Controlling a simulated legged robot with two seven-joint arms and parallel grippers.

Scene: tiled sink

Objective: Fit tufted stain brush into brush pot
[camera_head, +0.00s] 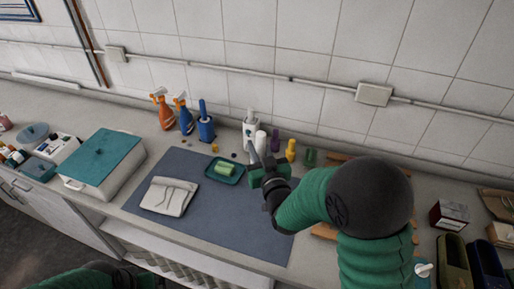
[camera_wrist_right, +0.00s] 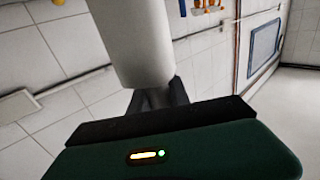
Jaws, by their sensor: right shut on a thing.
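My right gripper (camera_head: 257,160) is shut on a white cylindrical thing (camera_wrist_right: 132,40); I cannot tell for sure that it is the tufted stain brush. In the right wrist view its smooth side rises from between the dark fingers (camera_wrist_right: 158,98), and no tuft shows. In the head view, a white cylinder (camera_head: 260,141) shows just beyond the gripper. Behind it at the wall stands a white pot (camera_head: 249,130) with a pale handle rising from it. A blue pot (camera_head: 206,130) with a blue handle in it stands to the left. My left gripper is out of view.
Orange (camera_head: 163,112) and blue (camera_head: 184,117) spray bottles stand left of the pots. A green tray (camera_head: 224,171) with a green sponge and a folded cloth (camera_head: 169,196) lie on the blue-grey mat (camera_head: 225,215). Yellow (camera_head: 291,151) and purple (camera_head: 275,142) bottles stand right of the gripper.

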